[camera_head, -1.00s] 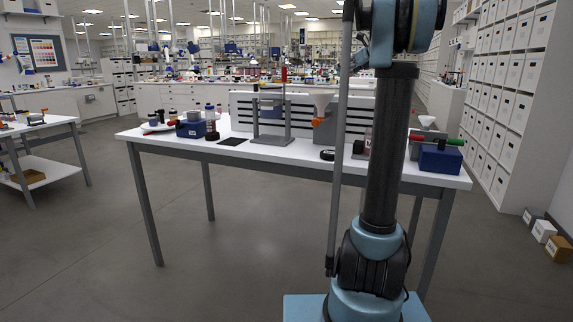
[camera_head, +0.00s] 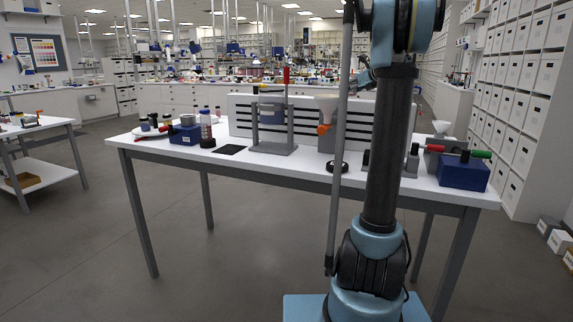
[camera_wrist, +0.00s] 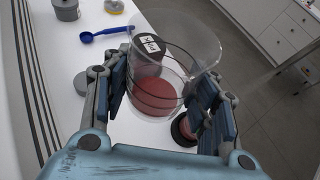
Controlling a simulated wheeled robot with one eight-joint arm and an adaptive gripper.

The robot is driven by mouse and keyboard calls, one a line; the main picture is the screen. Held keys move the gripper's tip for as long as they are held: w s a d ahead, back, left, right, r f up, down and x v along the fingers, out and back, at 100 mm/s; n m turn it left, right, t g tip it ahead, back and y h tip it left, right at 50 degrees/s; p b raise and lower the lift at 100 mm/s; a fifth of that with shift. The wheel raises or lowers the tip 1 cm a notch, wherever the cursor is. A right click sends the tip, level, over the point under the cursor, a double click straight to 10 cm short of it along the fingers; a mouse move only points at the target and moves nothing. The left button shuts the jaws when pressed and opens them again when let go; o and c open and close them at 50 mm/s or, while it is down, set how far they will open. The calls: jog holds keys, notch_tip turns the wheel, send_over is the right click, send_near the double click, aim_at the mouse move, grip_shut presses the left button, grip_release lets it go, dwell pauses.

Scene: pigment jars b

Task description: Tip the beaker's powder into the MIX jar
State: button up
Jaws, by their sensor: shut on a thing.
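In the wrist view my gripper (camera_wrist: 163,108) is shut on a clear glass beaker (camera_wrist: 198,48), with one finger pad on each side. Reddish-pink powder (camera_wrist: 154,98) lies in the beaker's bottom. A dark round jar or lid with a white label (camera_wrist: 150,44) shows through the glass beyond the beaker; I cannot read the label surely enough to call it the MIX jar. A dark round piece with a reddish part (camera_wrist: 184,129) shows beside the right finger.
A blue spoon (camera_wrist: 100,34) and a grey jar (camera_wrist: 66,9) lie on the white table (camera_head: 310,177).

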notch_tip(320, 180, down, 6)
jog(key=shift+r, duration=0.15)
dwell(0.3)
notch_tip(320, 180, up, 14)
notch_tip(320, 180, down, 14)
dwell(1.0)
